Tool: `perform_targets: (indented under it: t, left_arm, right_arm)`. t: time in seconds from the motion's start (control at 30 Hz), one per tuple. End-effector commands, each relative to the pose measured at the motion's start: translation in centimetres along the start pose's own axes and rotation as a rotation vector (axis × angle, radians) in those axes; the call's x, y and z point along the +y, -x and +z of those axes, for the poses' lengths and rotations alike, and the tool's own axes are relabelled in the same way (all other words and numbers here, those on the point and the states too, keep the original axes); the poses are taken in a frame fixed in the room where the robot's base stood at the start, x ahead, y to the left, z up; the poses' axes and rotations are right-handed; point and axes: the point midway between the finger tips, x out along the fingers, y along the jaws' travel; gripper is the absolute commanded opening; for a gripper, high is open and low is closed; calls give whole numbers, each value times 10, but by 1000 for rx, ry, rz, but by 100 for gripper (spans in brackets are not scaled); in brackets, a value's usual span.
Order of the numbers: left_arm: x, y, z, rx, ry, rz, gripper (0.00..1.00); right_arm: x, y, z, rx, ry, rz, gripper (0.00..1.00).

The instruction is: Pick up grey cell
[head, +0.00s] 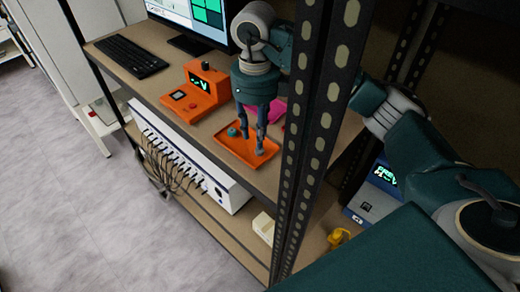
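My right gripper (253,141) points down over an orange tray (232,151) on the upper shelf. Its two fingers are spread apart, with the tips just above or inside the tray. A small teal round piece (232,132) lies in the tray, left of the fingers. I cannot clearly make out a grey cell; a small grey shape near the right fingertip may be the finger itself or something by it. My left gripper is not in view.
A dark perforated rack post (310,130) stands right beside my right arm. An orange device with a screen (198,92) stands left of the tray, and a pink item (274,110) lies behind it. A keyboard (130,56) and monitor (190,15) are further left. A white cabled unit (190,155) sits below.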

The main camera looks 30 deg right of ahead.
Motion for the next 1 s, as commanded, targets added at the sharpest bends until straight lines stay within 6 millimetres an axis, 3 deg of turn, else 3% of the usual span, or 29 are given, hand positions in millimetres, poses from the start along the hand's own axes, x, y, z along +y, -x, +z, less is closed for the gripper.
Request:
perform_targets:
  t: [0.3, 0.57, 0.6, 0.73, 1.0]
  left_arm:
    - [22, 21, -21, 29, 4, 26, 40]
    - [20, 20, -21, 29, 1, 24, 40]
    - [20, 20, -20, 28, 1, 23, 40]
    - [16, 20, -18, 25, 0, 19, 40]
    - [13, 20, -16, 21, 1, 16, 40]
  right_arm:
    - [-2, -38, -7, 3, 0, 2, 30]
    - [-2, -45, -6, 1, 1, 0, 30]
    - [-2, -45, -6, 0, 1, 0, 28]
    - [-2, -44, -6, 1, 1, 1, 2]
    - [-2, -44, -6, 0, 1, 1, 2]
